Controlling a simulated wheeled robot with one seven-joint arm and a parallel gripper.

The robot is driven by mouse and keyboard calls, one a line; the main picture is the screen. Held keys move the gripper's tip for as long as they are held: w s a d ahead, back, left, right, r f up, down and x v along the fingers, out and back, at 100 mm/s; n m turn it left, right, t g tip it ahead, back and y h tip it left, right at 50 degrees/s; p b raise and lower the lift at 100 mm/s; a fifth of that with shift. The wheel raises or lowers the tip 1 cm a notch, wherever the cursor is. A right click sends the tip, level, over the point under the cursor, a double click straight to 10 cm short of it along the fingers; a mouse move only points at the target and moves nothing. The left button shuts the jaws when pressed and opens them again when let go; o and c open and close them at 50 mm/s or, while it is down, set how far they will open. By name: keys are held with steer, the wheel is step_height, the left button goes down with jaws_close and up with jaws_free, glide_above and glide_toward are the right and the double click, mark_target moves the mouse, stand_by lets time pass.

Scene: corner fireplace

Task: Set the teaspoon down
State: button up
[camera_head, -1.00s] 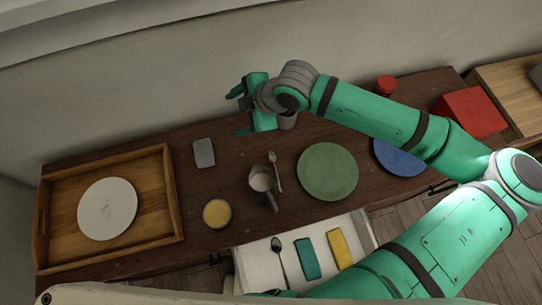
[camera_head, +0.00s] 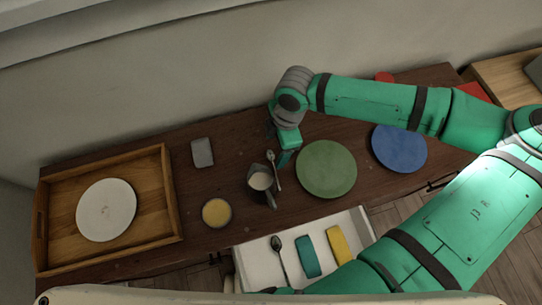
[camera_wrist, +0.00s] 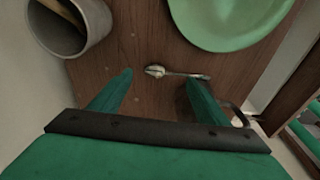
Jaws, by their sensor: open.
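The teaspoon (camera_head: 275,170) lies on the dark wooden tabletop between the dark mug (camera_head: 259,182) and the green plate (camera_head: 327,169). In the wrist view the teaspoon (camera_wrist: 178,73) lies across the picture just beyond my fingertips, its bowl at the left and its handle running right. My gripper (camera_head: 280,150) is over the tabletop at the far end of the teaspoon. In the wrist view my gripper (camera_wrist: 160,82) has its two fingers well apart, with nothing held between them. How high the fingertips are above the wood is hard to tell.
An open white drawer (camera_head: 252,262) at the front holds another spoon (camera_head: 278,256), a teal block and a yellow block. A grey container (camera_wrist: 92,40) is near my gripper.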

mark_target(271, 157)
steer(key=f, duration=0.2)
steer(key=a+f, duration=0.1)
steer(key=f, duration=0.1)
steer(key=shift+s+f, duration=0.15)
steer(key=shift+f, duration=0.2)
steer(key=c, duration=1)
steer(key=shift+r, duration=0.2)
steer(key=shift+r, duration=0.6)
steer(key=s+d+r, duration=0.2)
steer(key=d+r, duration=0.3)
steer(key=d, duration=0.1)
steer(key=s+d+r, duration=0.2)
steer(key=d+r, duration=0.4)
steer(key=d, duration=0.1)
steer(key=shift+s+r, duration=0.25)
steer(key=shift+s, duration=0.1)
